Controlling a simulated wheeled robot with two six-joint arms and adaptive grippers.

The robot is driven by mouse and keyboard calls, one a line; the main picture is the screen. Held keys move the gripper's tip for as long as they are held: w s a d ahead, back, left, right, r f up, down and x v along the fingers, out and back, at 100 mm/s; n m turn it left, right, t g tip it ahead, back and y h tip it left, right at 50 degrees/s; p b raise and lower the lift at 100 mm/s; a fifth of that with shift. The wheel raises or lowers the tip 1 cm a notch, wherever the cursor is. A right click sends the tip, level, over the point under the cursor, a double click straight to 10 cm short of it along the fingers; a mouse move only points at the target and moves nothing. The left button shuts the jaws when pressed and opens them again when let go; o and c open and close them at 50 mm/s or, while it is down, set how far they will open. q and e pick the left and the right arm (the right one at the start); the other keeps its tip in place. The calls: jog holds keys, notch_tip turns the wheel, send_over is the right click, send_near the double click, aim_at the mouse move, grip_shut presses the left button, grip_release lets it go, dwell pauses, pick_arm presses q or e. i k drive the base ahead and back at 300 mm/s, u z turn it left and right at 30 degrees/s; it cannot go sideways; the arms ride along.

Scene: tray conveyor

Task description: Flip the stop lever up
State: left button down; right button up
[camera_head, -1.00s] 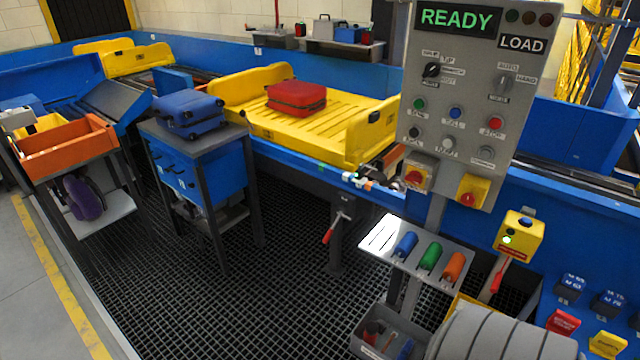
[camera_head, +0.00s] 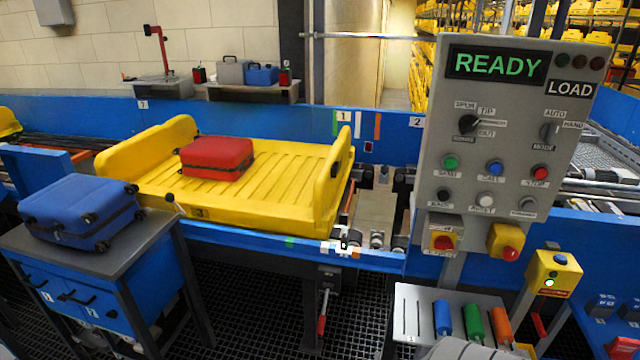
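A lever with a red grip (camera_head: 321,314) hangs below the blue conveyor edge, under the right end of the yellow tray, with its grip pointing down. I take it for the stop lever; no label on it is readable. A second red handle (camera_head: 539,325) is partly visible below the yellow button box (camera_head: 552,273) at the right. The yellow tray (camera_head: 160,202) stands on the conveyor with a red suitcase (camera_head: 216,157) on it.
A grey control panel (camera_head: 465,170) reading READY and LOAD stands at the right. Below it is a small shelf (camera_head: 415,305) with blue, green and orange handles. A blue cabinet (camera_head: 150,285) with a blue suitcase (camera_head: 80,213) stands at the left. Dark grating lies between them.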

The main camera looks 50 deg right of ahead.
aim_at(320, 329)
jog(key=z, duration=0.6)
jog(key=i, duration=0.85)
jog(key=z, duration=1.4)
jog(key=i, duration=0.6)
jog(key=z, duration=0.65)
